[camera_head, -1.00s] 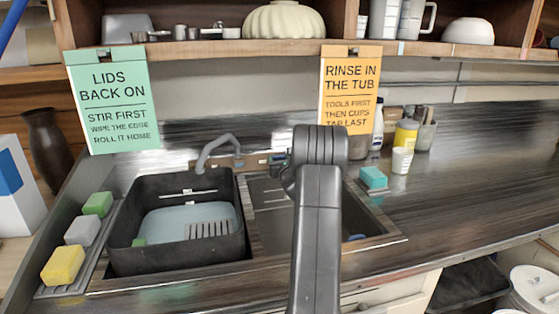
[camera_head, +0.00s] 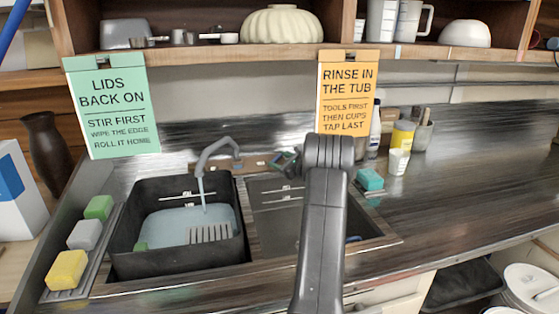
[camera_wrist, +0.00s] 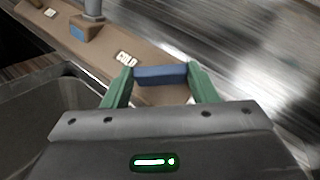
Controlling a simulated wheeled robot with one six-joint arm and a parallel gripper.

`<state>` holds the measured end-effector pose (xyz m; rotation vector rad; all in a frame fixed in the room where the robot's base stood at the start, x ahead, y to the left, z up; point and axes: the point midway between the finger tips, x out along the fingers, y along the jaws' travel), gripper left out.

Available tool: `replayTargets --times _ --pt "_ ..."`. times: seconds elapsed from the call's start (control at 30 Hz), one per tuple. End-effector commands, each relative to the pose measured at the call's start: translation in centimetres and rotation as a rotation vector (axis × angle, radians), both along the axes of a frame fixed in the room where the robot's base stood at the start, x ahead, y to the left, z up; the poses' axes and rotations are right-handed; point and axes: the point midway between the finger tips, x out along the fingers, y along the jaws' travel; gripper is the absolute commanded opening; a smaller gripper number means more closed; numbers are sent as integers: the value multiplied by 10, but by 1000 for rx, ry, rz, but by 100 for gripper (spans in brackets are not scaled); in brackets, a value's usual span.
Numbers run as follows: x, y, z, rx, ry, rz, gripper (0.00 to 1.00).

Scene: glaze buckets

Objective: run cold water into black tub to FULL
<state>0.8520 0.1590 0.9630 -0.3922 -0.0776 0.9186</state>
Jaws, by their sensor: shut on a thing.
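The black tub (camera_head: 178,262) sits in the left sink basin and holds pale blue water (camera_head: 172,228). A white line with a small mark (camera_head: 180,196) shows on its inner back wall, above the water surface; its lettering is too small to read. A thin stream (camera_head: 203,190) falls from the grey spout (camera_head: 218,146) into the tub. In the wrist view, my gripper (camera_wrist: 160,80) has its green fingers shut on the blue tap handle (camera_wrist: 160,74), beside the COLD label (camera_wrist: 126,59). In the head view, my gripper (camera_head: 284,161) is partly hidden behind my arm.
A slotted grey piece (camera_head: 210,233) and a green block (camera_head: 140,246) are in the tub. Sponges (camera_head: 84,235) line the left ledge. The right basin (camera_head: 270,215) is partly hidden by my arm. A teal sponge (camera_head: 370,179), cups and bottles stand at right.

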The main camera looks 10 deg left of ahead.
Motion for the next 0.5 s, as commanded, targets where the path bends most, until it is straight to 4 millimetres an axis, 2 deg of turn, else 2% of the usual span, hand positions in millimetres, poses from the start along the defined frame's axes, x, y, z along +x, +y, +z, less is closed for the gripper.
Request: replayTargets --times 0.5 --pt "1 0 1 -47 -20 71 30"
